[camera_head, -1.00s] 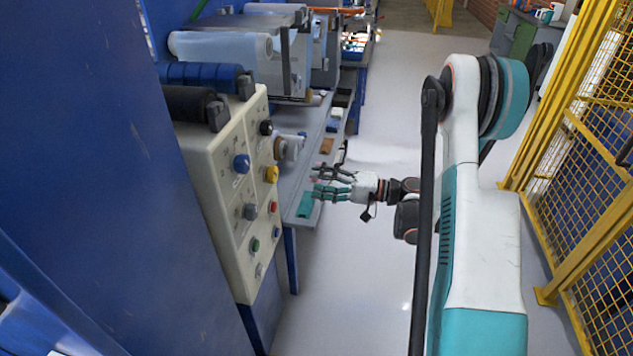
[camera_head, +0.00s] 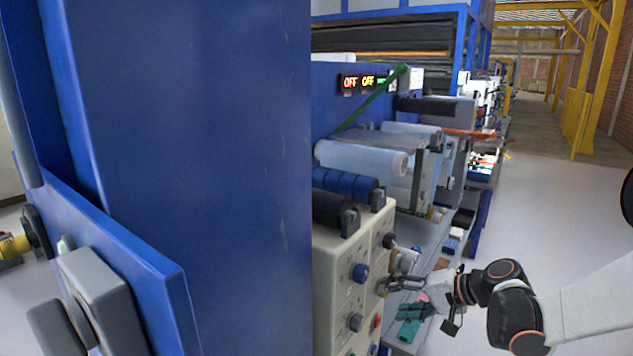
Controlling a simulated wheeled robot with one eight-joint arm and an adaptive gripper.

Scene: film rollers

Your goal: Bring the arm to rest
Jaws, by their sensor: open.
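My arm (camera_head: 590,305) comes in from the right edge, white with black joints. My gripper (camera_head: 402,297) is at its end, near the right side of the beige control panel (camera_head: 345,270), with its fingers pointing left. The fingers are spread, and I see nothing held between them. A teal piece (camera_head: 408,328) shows just below the fingers. I cannot tell whether the fingers touch the panel or its knobs.
A large blue panel (camera_head: 190,150) fills the left. Film rollers (camera_head: 360,158) and blue machine frames stand in the middle. Grey floor (camera_head: 540,200) is open to the right, with yellow posts (camera_head: 590,90) beyond.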

